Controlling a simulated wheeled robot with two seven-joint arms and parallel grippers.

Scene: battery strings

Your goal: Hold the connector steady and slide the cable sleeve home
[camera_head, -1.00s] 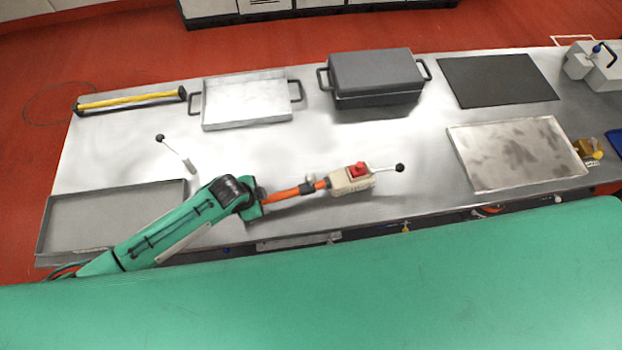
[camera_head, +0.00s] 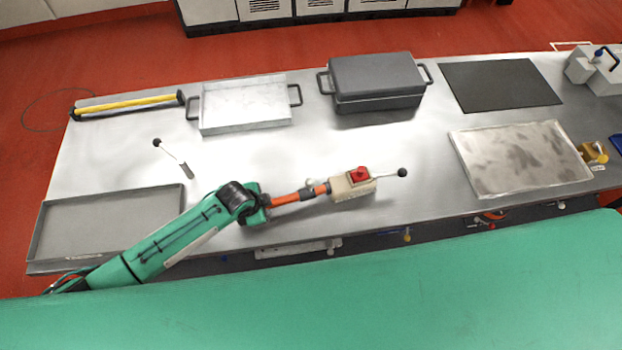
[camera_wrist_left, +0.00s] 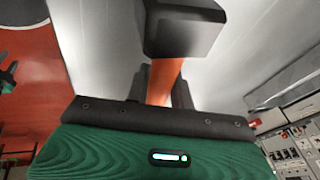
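In the head view my left gripper (camera_head: 262,203) is at the left end of an orange cable or sleeve (camera_head: 286,198). A small grey collar (camera_head: 307,191) sits around the orange length. Its right end meets a beige connector-like block (camera_head: 350,187) with a red top (camera_head: 358,174) and a black-knobbed rod. In the left wrist view the two dark fingers (camera_wrist_left: 160,88) are closed around the orange piece (camera_wrist_left: 164,78). A dark block (camera_wrist_left: 180,28) covers its far end. I cannot tell whether the block rests on the bench. My right gripper is in neither view.
The steel bench (camera_head: 320,150) is clear around the block. An empty tray (camera_head: 48,232) lies at left, a loose black-knobbed rod (camera_head: 172,158) behind it. A handled pan (camera_head: 245,88), a dark lidded box (camera_head: 375,75), a black plate (camera_head: 500,85) and a stained tray (camera_head: 520,160) surround the space.

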